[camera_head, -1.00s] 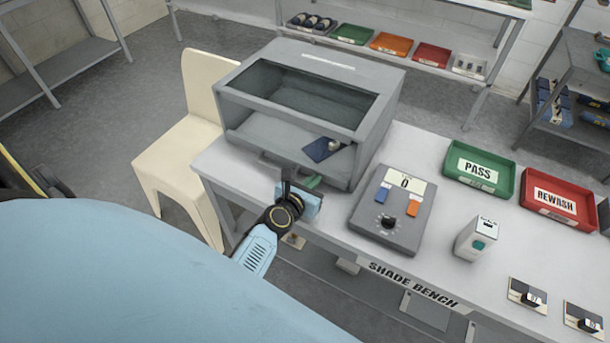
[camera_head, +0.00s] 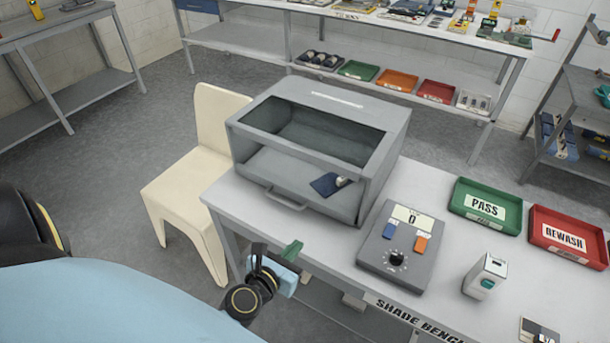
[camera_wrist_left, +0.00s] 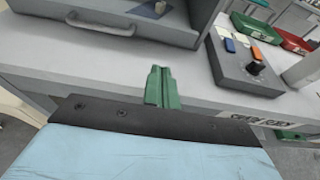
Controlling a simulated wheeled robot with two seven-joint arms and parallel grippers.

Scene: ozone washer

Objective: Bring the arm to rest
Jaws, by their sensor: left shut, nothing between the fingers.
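My left gripper (camera_head: 292,250) is in front of the shade bench's near edge, below and to the left of the grey control box. Its green fingers (camera_wrist_left: 161,88) are together with nothing between them in the left wrist view. They are apart from the grey cabinet (camera_head: 318,150). The cabinet stands open at the front, with a small dark blue piece with a metal end (camera_head: 330,184) on its floor. My right gripper is in neither view.
The grey control box (camera_head: 401,247), reading 0, stands on the shade bench (camera_head: 449,283). A green PASS tray (camera_head: 485,206) and a red REWASH tray (camera_head: 566,236) lie behind a white device (camera_head: 484,276). A cream chair (camera_head: 187,185) stands left of the bench.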

